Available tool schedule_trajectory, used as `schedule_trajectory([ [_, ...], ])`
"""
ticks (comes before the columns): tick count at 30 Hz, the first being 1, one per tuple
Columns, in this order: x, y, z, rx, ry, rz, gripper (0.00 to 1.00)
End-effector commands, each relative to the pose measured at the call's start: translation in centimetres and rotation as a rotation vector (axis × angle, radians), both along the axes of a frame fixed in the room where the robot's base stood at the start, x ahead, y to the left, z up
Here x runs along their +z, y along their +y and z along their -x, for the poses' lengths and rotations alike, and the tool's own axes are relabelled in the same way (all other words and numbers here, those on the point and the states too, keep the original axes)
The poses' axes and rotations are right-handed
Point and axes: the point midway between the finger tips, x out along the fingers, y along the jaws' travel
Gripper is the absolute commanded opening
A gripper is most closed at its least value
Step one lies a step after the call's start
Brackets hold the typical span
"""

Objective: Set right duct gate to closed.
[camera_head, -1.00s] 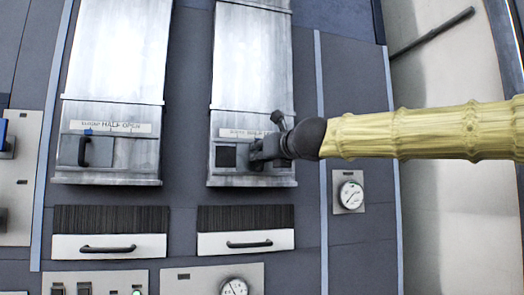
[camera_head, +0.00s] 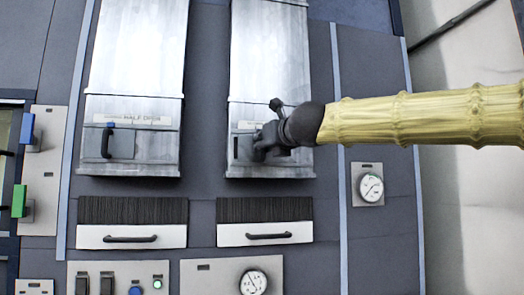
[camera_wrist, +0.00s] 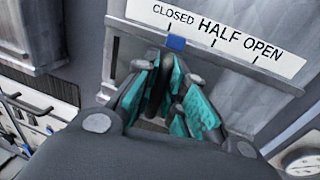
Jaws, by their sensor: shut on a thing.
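The right duct gate (camera_head: 265,60) is a tall grey metal panel with a label strip near its lower end. In the wrist view the label (camera_wrist: 216,38) reads CLOSED, HALF, OPEN. A blue marker (camera_wrist: 176,43) sits below the tick at CLOSED. My gripper (camera_head: 262,148) is at the gate's lower part, in front of the slide recess. In the wrist view my gripper (camera_wrist: 160,98), with teal pads, is shut around the dark upright handle (camera_wrist: 153,92). The fingers partly hide the handle and recess.
A similar left duct gate (camera_head: 138,50) has its own black handle (camera_head: 106,143). Below the gates are two drawers with black handles (camera_head: 130,239) and dark bristle strips. A round gauge (camera_head: 371,187) is to the right. Switches and another gauge (camera_head: 254,284) sit along the bottom.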

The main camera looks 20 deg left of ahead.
Motion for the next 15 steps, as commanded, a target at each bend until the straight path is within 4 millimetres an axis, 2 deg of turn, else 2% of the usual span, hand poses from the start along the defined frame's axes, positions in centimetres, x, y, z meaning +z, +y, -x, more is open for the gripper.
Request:
schedule_trajectory([
  [4,-0.1,1.19,0.64,0.0,-0.001,0.001,0.0],
  [13,-0.04,1.44,0.76,0.003,0.001,0.001,0.0],
  [14,-0.04,1.45,0.77,0.003,0.001,0.001,0.17],
  [15,-0.04,1.45,0.77,0.003,0.001,0.001,0.22],
])
